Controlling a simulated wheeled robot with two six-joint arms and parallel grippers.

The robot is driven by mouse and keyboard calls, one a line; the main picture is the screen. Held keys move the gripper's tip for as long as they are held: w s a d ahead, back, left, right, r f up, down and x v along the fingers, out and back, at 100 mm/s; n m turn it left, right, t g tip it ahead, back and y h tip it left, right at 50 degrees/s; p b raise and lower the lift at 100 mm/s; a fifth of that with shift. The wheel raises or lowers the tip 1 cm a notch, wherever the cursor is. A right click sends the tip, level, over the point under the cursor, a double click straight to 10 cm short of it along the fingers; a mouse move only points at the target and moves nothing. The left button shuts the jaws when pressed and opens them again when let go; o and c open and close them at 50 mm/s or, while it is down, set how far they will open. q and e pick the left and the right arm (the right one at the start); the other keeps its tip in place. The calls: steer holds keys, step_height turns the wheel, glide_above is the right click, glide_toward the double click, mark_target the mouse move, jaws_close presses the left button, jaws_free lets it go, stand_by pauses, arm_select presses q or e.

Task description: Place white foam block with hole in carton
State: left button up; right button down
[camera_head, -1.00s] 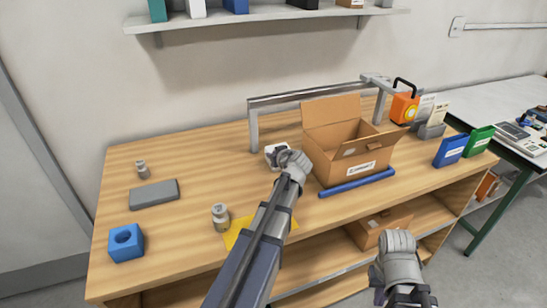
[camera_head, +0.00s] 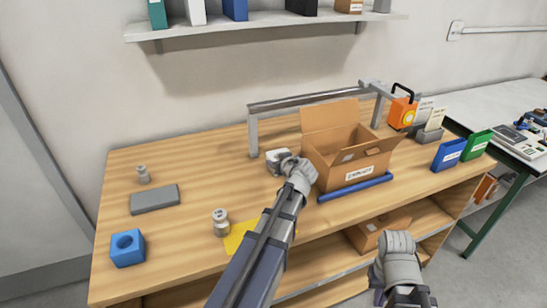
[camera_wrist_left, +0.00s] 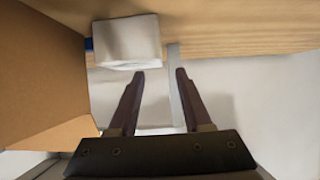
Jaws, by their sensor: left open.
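The white foam block (camera_head: 273,157) is on the wooden table just left of the carton, partly hidden behind my left gripper (camera_head: 285,163). In the left wrist view the block (camera_wrist_left: 127,40) lies just beyond the fingertips, more in line with the left finger. My left gripper (camera_wrist_left: 158,72) is open there, with nothing between its fingers. The block's hole cannot be made out. The open cardboard carton (camera_head: 362,174) stands right of my left gripper; its brown side (camera_wrist_left: 40,65) fills the left of the wrist view. My right gripper (camera_head: 394,246) hangs before the table; its jaws are unclear.
A blue bar (camera_head: 355,188) lies along the carton's front. A metal frame (camera_head: 308,99) stands behind. A blue block with a hole (camera_head: 127,250), a grey block (camera_head: 155,200), small weights (camera_head: 221,223) and a yellow sheet (camera_head: 235,237) lie left. The table's left-middle is clear.

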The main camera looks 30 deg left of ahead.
arm_select(q)
steer(key=p+v, duration=0.3)
steer(key=v, duration=0.5)
steer(key=shift+d, duration=0.1)
